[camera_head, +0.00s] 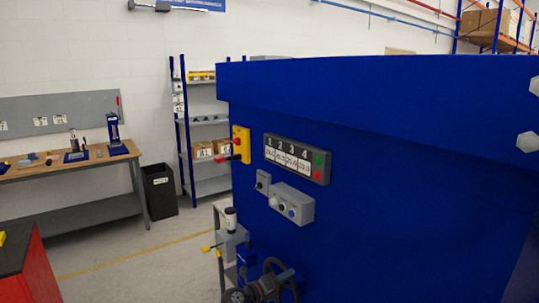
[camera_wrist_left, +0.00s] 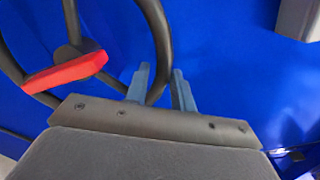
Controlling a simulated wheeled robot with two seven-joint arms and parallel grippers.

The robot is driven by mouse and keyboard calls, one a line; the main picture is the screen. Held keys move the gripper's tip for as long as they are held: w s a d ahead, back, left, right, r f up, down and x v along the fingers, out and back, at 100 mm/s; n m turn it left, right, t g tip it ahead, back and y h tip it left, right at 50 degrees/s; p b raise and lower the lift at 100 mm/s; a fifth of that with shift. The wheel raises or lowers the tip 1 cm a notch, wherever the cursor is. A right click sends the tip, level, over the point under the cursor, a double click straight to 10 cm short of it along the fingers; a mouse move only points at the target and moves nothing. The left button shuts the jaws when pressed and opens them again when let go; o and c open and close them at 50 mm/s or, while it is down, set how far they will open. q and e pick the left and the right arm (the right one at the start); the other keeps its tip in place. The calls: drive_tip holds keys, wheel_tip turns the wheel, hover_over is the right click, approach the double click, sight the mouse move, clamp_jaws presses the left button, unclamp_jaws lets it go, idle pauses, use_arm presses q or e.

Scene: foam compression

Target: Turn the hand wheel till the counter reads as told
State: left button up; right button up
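The hand wheel (camera_wrist_left: 163,45) has a dark round rim and spokes, with a red bar (camera_wrist_left: 65,72) across its left part in the left wrist view. In the head view the wheel (camera_head: 272,264) shows small at the bottom edge, partly hidden by my left gripper (camera_head: 284,276). In the left wrist view my left gripper (camera_wrist_left: 161,88) is open, with blue-grey fingers apart. The rim passes between the fingertips; I cannot tell whether they touch it. A dark panel (camera_head: 297,160) numbered 1 to 4 has white fields too small to read. No clear counter reading shows. My right gripper is out of view.
A large blue machine cabinet (camera_head: 400,190) fills the right. A workbench (camera_head: 75,168), black bin (camera_head: 160,190) and shelf (camera_head: 205,120) stand behind. The floor (camera_head: 150,257) at left is clear.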

use_arm(q)
drive_tip(key=shift+r, duration=0.1)
clamp_jaws()
drive_tip(key=shift+r, duration=0.1)
